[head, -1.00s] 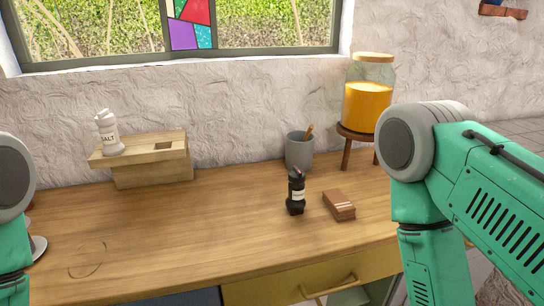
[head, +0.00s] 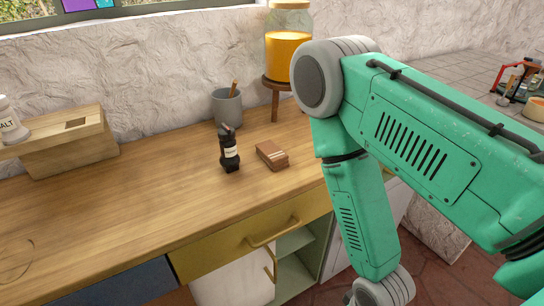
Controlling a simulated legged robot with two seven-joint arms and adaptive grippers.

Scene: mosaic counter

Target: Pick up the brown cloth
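The brown cloth (head: 272,155) looks like a small folded bundle with pale stripes on one side. It lies on the wooden counter (head: 150,200), near its front edge, just right of a black bottle. My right arm comes in from the right and bends down in front of the counter, to the right of the cloth. Its gripper is below the picture and hidden from me. My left arm and gripper are out of view.
The black bottle (head: 229,150) stands close to the cloth's left. A grey cup (head: 227,107) and a jar of orange contents (head: 289,45) on a stand (head: 276,98) are behind. A wooden box (head: 68,143) with a salt shaker (head: 9,121) is at left. Front counter space is clear.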

